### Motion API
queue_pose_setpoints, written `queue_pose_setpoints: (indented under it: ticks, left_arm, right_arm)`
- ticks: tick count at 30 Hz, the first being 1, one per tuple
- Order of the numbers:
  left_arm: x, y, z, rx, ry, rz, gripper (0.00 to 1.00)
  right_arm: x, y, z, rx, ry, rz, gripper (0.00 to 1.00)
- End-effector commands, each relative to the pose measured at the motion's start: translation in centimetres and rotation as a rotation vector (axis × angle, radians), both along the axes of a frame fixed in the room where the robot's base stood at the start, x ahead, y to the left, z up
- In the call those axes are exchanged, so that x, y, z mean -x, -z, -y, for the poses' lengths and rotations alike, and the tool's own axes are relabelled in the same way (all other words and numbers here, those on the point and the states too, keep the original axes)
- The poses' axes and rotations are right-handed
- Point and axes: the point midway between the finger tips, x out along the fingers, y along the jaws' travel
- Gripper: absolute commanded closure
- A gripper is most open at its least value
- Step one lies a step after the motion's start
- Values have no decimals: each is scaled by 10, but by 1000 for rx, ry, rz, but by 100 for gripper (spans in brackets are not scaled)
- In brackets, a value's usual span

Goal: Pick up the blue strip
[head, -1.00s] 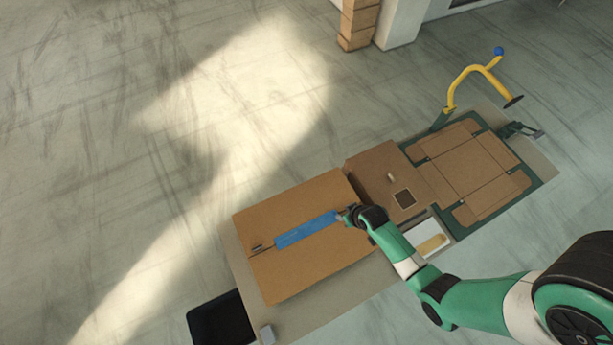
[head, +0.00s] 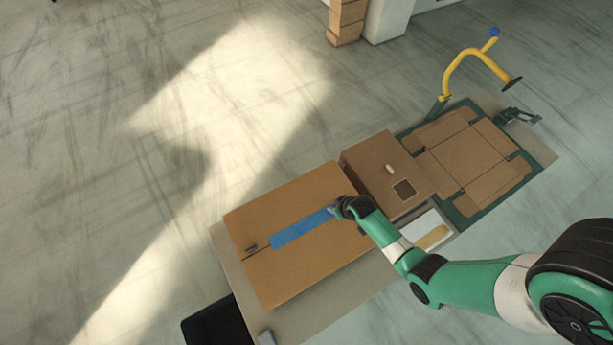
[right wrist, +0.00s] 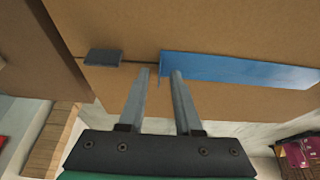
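The blue strip (head: 300,228) lies along the seam on top of a closed cardboard box (head: 285,265). In the right wrist view the strip (right wrist: 235,69) runs to the right, and its near end has a narrow edge hanging down. My right gripper (head: 334,209) is at the strip's right end in the head view. In the right wrist view my right gripper (right wrist: 160,71) is open, its two fingertips apart on either side of that end. Contact between fingers and strip cannot be told. My left gripper is not in view.
A small dark piece (right wrist: 103,57) sits on the seam beside the strip's end. A smaller brown box (head: 375,165) stands close on the right. Beyond it are a flat carton blank (head: 470,160) and a yellow curved handle (head: 468,60). A black bin (head: 215,328) is at lower left.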

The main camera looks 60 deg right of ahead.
Motion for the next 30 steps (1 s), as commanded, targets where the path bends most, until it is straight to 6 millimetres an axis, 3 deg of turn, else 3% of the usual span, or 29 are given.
queue_pose_setpoints:
  ticks: [1, 5, 20, 30]
  left_arm:
    - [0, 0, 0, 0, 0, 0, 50]
    - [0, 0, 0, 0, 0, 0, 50]
    - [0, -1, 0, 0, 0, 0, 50]
    - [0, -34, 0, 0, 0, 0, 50]
  right_arm:
    - [0, 0, 0, 0, 0, 0, 79]
    - [0, 0, 0, 0, 0, 0, 100]
    - [0, -2, 0, 0, 0, 0, 100]
    - [-2, -35, -2, 1, -5, 1, 100]
